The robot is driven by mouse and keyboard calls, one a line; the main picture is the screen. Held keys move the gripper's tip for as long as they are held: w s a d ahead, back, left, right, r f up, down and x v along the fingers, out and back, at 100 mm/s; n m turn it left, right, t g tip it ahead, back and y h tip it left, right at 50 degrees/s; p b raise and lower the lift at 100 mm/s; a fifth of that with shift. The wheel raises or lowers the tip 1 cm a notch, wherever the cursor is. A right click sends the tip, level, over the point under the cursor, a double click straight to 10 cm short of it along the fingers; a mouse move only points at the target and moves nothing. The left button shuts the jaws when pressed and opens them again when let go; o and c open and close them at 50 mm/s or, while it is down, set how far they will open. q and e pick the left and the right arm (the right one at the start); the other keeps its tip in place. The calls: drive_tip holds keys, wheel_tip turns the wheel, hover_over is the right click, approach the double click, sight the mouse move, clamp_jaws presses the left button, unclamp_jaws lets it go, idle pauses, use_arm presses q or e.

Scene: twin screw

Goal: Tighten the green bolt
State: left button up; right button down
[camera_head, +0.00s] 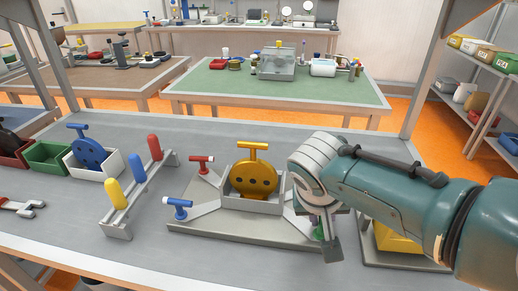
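The green bolt (318,231) is mostly hidden behind my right gripper (326,238), at the right side of the grey fixture plate (215,235). Only small bits of green show beside the fingers. My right gripper comes in from the right and points down at the bolt. Its fingers overlap the bolt in this view, and I cannot tell whether they grip it. A yellow part (254,178) with a T-shaped top sits upright in the middle of the fixture. My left gripper is not in view.
A red bolt (201,160) and a blue bolt (178,204) sit on the fixture's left arms. A rack (118,220) holds yellow, blue and red handles. Bins (47,157) and a wrench (22,207) lie at the left. A yellow block (393,238) is partly behind my arm.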

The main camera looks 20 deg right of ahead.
drive_tip(key=m+b, duration=0.1)
drive_tip(key=m+g+b, duration=0.1)
drive_tip(key=m, duration=0.1)
drive_tip(key=m+b, duration=0.1)
drive_tip(key=shift+s+d+f+m+g+h, duration=0.1)
drive_tip(key=shift+f+m+g+h, duration=0.15)
drive_tip(key=shift+m+g+h, duration=0.15)
drive_tip(key=m+g+b, duration=0.1)
drive_tip(key=m+b, duration=0.2)
drive_tip(key=b, duration=0.1)
drive_tip(key=m+g+b, duration=0.2)
drive_tip(key=m+b, duration=0.2)
drive_tip(key=b, duration=0.1)
drive_tip(key=m+g+y+b, duration=0.1)
drive_tip(key=m+b, duration=0.3)
drive_tip(key=shift+s+d+g, duration=0.1)
drive_tip(key=shift+s+g, duration=0.2)
drive_tip(key=shift+s, duration=0.05)
drive_tip(key=shift+s+r+m+y+b, duration=0.15)
drive_tip(key=shift+m+y+b, duration=0.35)
drive_tip(key=shift+m+b, duration=0.7)
drive_tip(key=c, duration=0.8)
unclamp_jaws()
drive_tip(key=shift+c, duration=0.2)
drive_tip(key=shift+r, duration=0.1)
drive_tip(key=shift+r, duration=0.1)
